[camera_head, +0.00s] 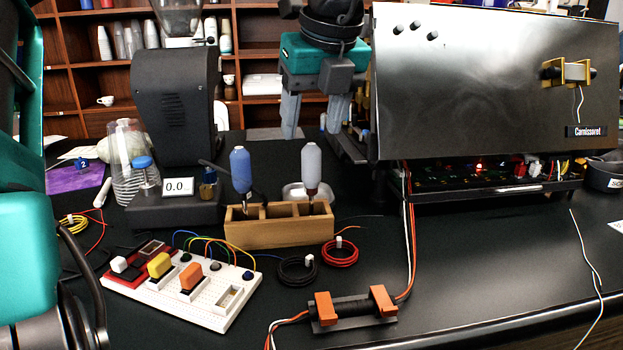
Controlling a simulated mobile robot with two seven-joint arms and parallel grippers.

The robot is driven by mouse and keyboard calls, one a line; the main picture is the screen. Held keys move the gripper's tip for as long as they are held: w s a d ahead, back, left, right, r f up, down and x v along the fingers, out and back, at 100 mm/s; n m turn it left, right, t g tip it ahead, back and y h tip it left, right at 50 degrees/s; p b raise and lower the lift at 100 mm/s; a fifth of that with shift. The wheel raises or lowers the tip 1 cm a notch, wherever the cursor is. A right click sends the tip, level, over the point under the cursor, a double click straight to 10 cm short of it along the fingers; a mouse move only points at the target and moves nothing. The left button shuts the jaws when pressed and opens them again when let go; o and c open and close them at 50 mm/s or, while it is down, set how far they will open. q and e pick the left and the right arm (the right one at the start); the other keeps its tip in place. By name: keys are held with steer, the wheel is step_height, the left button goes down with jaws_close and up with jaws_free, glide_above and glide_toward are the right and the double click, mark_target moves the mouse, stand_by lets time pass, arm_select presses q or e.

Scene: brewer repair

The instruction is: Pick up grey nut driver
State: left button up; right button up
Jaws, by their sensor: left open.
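The grey nut driver (311,168) stands upright in the right part of a wooden holder (290,233), its pale grey handle up and its shaft going down into the holder. A similar blue-handled driver (241,170) stands in the holder's left part. My left gripper (311,127) hangs fingers-down at the top middle, above the grey handle in the picture, and appears to be farther back. Its two grey fingers are spread apart with nothing visible between them. It looks clear of the grey handle. My right gripper is not in view.
A black grinder (175,105) stands left of the holder, and the brewer's large metal panel (480,80) stands at the right. A white breadboard (180,285), black and red wire coils (340,252) and an orange-ended part (352,308) lie in front. The counter's right front is mostly clear.

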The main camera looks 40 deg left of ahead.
mark_target(312, 145)
arm_select(q)
steer(key=x, duration=0.7)
steer(key=shift+w+d+f+b, duration=0.1)
steer(key=shift+w+f+b, duration=0.15)
steer(key=shift+f+b, duration=0.15)
steer(key=shift+r, duration=0.1)
jaws_close()
